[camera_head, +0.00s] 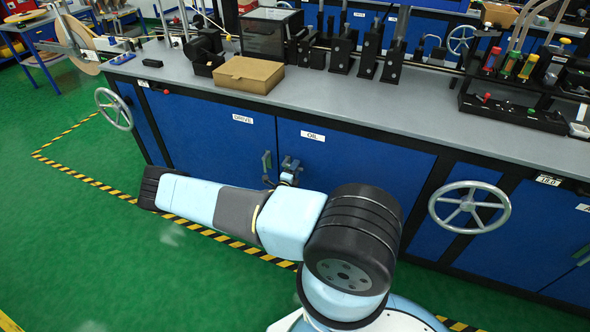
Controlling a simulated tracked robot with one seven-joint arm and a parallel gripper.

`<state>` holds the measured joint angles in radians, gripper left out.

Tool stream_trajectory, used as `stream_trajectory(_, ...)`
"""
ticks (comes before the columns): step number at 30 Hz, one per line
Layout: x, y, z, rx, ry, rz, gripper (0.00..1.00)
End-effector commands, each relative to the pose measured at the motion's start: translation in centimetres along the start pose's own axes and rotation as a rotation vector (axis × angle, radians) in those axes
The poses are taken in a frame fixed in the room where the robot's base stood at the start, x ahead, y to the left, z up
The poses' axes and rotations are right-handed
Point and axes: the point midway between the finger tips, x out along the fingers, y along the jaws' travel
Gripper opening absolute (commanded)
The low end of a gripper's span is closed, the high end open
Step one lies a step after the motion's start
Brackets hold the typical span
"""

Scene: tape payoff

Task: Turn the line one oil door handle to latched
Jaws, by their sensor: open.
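The oil door (355,158) is a blue cabinet panel under the bench, with a white OIL label (313,136) at its top. My gripper (290,163) shows as a small dark shape in front of the door's left edge, just above my arm. It is open. The oil door handle cannot be told apart from the gripper there, so its angle and any contact are unclear. A dark upright handle (267,162) shows just left of the gripper, at the right edge of the drive door (212,135). My arm hides the lower part of both doors.
The grey bench top (400,112) carries a cardboard box (248,75) and a row of dark machine units. Spoked handwheels stick out from the cabinet front at left (114,109) and right (469,207). Green floor (95,235) is clear at left.

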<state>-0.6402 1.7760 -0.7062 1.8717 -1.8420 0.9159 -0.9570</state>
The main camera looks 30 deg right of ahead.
Motion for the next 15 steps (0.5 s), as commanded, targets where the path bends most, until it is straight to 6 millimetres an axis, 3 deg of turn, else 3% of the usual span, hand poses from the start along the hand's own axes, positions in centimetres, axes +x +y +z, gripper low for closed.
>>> stream_trajectory(12, 0.79, 0.02, -0.01, 0.0, 0.0, 0.001, 0.43)
stream_trajectory(15, 0.78, 0.01, -0.02, 0.0, 0.0, 0.0, 0.34)
